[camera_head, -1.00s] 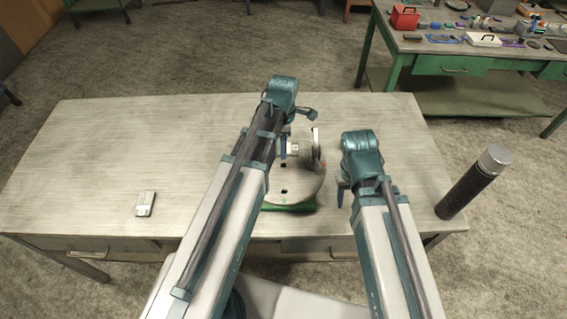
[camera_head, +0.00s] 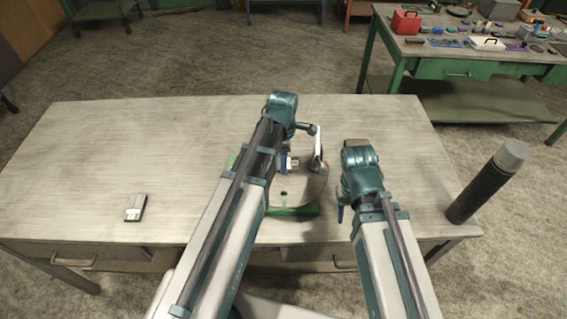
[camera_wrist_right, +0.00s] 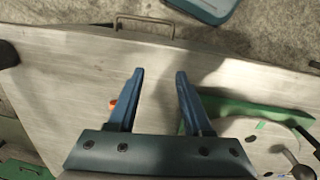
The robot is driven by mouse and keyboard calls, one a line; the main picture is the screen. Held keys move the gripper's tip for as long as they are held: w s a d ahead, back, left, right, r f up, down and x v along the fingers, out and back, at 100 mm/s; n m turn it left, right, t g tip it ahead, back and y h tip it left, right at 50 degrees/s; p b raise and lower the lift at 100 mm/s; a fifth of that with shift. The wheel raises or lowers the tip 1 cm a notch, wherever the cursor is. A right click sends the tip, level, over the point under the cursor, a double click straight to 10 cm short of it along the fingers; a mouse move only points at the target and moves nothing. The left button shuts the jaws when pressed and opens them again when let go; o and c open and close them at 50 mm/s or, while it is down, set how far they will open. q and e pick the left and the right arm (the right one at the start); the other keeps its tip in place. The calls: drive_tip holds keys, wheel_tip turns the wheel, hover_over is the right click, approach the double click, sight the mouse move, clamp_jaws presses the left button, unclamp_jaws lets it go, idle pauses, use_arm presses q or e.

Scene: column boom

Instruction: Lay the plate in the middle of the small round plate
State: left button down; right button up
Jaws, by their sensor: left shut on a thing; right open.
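The small round plate (camera_head: 306,190) is a grey disc with dark holes on a green base, near the table's front middle. Its edge also shows at the right of the right wrist view (camera_wrist_right: 262,140). My left gripper (camera_head: 285,163) is over it, shut, its fingers partly hidden by my arm. A thin pale plate (camera_head: 319,145) stands nearly on edge just right of these fingers and appears held by them. Whether it touches the round plate cannot be told. My right gripper (camera_head: 341,212) is open and empty, right of the round plate; both blue fingers show in the right wrist view (camera_wrist_right: 159,76).
A small white-and-grey box (camera_head: 135,207) lies on the table at the left. A dark cylinder with a grey cap (camera_head: 485,185) stands at the right edge. The left half of the table (camera_head: 130,150) is mostly clear. A cluttered green bench (camera_head: 450,67) stands behind.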

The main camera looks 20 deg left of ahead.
use_arm(q)
drive_tip(key=shift+f, duration=0.15)
unclamp_jaws()
drive_tip(key=shift+r, duration=0.25)
wheel_tip(320, 180, up, 12)
drive_tip(key=p, duration=1.2)
drive_tip(key=shift+s, duration=0.1)
